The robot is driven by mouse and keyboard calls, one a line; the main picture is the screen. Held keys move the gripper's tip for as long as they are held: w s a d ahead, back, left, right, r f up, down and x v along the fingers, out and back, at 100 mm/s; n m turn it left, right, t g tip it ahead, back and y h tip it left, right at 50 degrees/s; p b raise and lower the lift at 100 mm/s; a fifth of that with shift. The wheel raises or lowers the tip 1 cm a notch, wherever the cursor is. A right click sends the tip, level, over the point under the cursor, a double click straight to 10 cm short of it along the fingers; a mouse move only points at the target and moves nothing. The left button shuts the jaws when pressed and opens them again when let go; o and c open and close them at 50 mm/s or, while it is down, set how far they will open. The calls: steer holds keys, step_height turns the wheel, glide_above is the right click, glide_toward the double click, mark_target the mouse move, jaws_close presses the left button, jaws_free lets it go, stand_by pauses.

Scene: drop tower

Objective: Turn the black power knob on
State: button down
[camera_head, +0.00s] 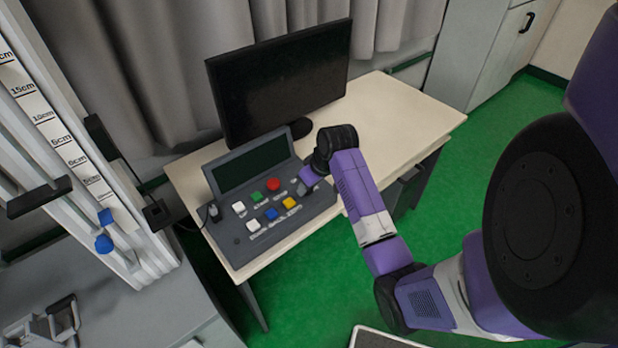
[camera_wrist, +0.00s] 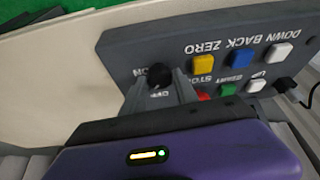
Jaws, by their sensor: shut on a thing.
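The black power knob (camera_wrist: 158,77) sits at the end of the grey control panel (camera_wrist: 205,45), between "ON" and "OFF" labels in the wrist view. My gripper (camera_wrist: 160,82) has its two grey fingers on either side of the knob and is shut on it. In the head view my gripper (camera_head: 306,182) reaches down to the right part of the control panel (camera_head: 237,245), and the knob is hidden there behind the gripper and arm.
The panel carries red (camera_head: 273,185), green (camera_head: 256,197), blue (camera_head: 271,214), yellow (camera_head: 289,203) and white buttons close to my gripper. A dark monitor (camera_head: 280,80) stands behind on the pale table (camera_head: 400,115). A scaled tower (camera_head: 60,140) with blue balls is at left.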

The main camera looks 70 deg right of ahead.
mark_target(306, 202)
steer(key=m+p, duration=0.2)
steer(key=m+g+h+p, duration=0.1)
steer(key=m, duration=0.1)
steer(key=shift+w+a+r+m+p, duration=0.2)
steer(key=shift+m+p, duration=0.1)
steer(key=shift+p, duration=0.1)
steer(key=shift+d+f+m+g+h+p, duration=0.1)
steer(key=shift+m+g+h+p, duration=0.4)
steer(key=shift+m, duration=0.75)
steer(key=shift+f+m+g+h+p, duration=0.1)
steer(key=shift+m+g+h+p, duration=0.15)
steer(key=shift+m+p, duration=0.7)
steer(key=shift+m+b, duration=0.35)
steer(key=shift+m, duration=0.15)
steer(key=c, duration=0.9)
jaws_free()
steer(key=shift+c, duration=0.2)
steer(key=shift+r, duration=0.15)
steer(key=v, duration=0.7)
steer(key=shift+r+b, duration=0.3)
steer(key=shift+b, duration=0.05)
steer(key=shift+w, duration=0.1)
